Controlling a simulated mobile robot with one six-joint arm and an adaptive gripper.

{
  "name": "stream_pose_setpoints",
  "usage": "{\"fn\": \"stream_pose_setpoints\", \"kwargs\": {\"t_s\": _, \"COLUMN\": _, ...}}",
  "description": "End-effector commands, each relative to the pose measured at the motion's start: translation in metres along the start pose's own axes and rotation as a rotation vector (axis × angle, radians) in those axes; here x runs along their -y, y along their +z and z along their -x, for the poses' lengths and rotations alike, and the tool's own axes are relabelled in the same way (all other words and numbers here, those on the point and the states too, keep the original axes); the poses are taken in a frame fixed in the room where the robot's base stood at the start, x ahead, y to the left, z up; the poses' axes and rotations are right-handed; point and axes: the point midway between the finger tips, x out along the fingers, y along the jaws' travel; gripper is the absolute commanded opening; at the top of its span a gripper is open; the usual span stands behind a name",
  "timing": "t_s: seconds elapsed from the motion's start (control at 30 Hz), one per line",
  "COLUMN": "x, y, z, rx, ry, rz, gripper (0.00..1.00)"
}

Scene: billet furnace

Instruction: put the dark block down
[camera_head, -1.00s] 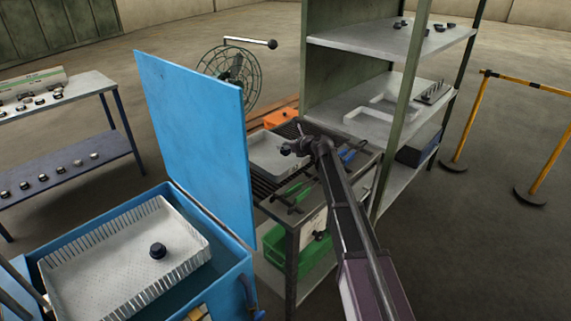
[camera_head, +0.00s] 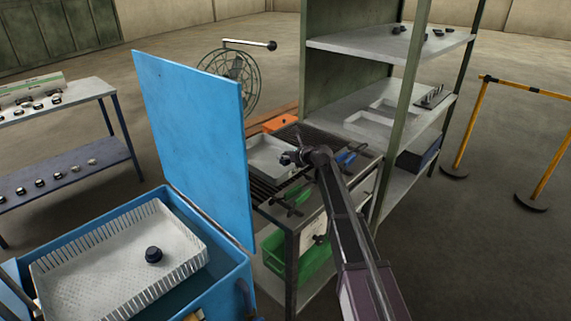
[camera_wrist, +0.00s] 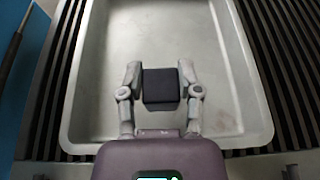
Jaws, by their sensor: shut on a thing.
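My gripper (camera_wrist: 160,88) is shut on a dark block (camera_wrist: 161,86), with one finger on each side of it. The block is over the inside of a shallow grey metal tray (camera_wrist: 88,110). Whether it touches the tray floor I cannot tell. In the head view, my gripper (camera_head: 290,158) is over the right side of the tray (camera_head: 262,158), which sits on a dark slatted table; the block is hard to make out there. Another dark block (camera_head: 153,254) stands in a white basket (camera_head: 105,262) inside the blue open-lidded tank at lower left.
The blue raised lid (camera_head: 195,140) stands close left of the tray. Green tongs (camera_head: 295,197) and a blue-handled tool (camera_head: 350,156) lie on the slatted table (camera_head: 318,135). A green-posted shelf rack (camera_head: 410,110) rises behind right. An orange box (camera_head: 279,122) is behind the tray.

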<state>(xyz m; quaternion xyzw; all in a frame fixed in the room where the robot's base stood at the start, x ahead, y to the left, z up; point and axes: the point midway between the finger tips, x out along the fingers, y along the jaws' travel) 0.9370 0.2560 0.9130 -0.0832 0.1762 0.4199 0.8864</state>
Motion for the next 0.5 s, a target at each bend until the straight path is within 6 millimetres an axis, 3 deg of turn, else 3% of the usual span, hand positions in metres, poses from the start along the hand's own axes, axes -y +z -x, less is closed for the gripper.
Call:
{"fn": "stream_pose_setpoints", "kwargs": {"t_s": 0.2, "x": 0.0, "y": -0.02, "z": -0.008, "rx": 0.001, "ry": 0.0, "rz": 0.0, "gripper": 0.0}}
{"fn": "stream_pose_setpoints", "kwargs": {"t_s": 0.5, "x": 0.0, "y": -0.024, "z": -0.01, "rx": 0.001, "ry": 0.0, "rz": 0.0, "gripper": 0.0}}
